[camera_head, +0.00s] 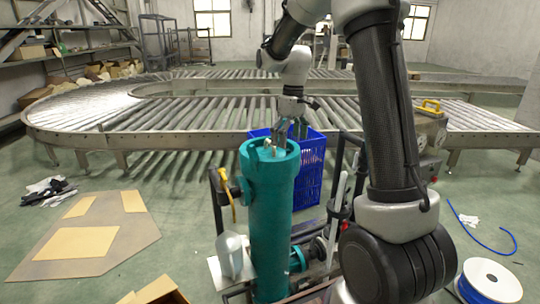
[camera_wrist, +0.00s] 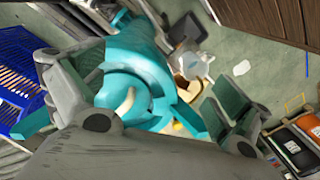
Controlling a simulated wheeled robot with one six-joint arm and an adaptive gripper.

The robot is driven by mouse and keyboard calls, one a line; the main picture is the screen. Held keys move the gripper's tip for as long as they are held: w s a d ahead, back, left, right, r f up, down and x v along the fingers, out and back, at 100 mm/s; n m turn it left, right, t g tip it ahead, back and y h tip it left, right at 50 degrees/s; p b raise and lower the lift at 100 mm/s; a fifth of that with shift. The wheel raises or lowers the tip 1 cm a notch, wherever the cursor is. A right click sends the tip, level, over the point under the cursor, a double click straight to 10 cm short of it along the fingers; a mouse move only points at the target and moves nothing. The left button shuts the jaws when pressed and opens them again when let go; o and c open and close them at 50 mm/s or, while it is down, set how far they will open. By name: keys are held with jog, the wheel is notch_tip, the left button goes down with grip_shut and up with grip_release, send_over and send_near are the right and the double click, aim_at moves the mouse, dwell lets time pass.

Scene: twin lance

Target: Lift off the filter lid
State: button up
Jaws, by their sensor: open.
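The teal filter housing (camera_head: 270,215) stands upright as a tall cylinder in the middle of the head view. Its lid (camera_head: 262,153) appears to be on top, with a small pale handle-like part (camera_head: 268,145). In the wrist view the teal top (camera_wrist: 150,75) fills the middle, with a pale curved piece (camera_wrist: 126,102) on it. My gripper (camera_head: 291,130) is open just above the top, toward its right and far side. In the wrist view, its fingers (camera_wrist: 155,88) lie on either side of the teal top. Contact cannot be told. The gripper body hides the near part.
A blue crate (camera_head: 308,175) stands close behind the housing. A roller conveyor (camera_head: 180,110) curves behind. A yellow-handled tool (camera_head: 227,200) hangs at the frame's left. Flattened cardboard (camera_head: 85,235) lies on the floor at left, and a white spool (camera_head: 490,282) at right.

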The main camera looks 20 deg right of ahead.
aim_at(279, 156)
jog(key=w+n, duration=0.1)
jog(key=w, duration=0.1)
jog(key=w+f+n, duration=0.1)
jog(key=w+n, duration=0.1)
jog(key=w, duration=0.1)
jog(key=w+f+n, duration=0.1)
jog(key=w, duration=0.1)
jog(key=shift+w+f, duration=0.25)
jog(key=w+n, duration=0.2)
jog(key=shift+w+a+r+n, duration=0.15)
jog(key=shift+w+r+n, duration=0.15)
jog(key=shift+r, duration=0.1)
jog(key=f+n, duration=0.1)
jog(key=n, duration=0.1)
jog(key=w+a+f+n, duration=0.1)
jog(key=f+n, duration=0.2)
jog(key=f, duration=0.1)
jog(key=shift+w+a+n+t+y, duration=0.15)
jog(key=shift+a+n+t+y, duration=0.15)
jog(key=shift+a+n, duration=0.1)
jog(key=c, duration=1.3)
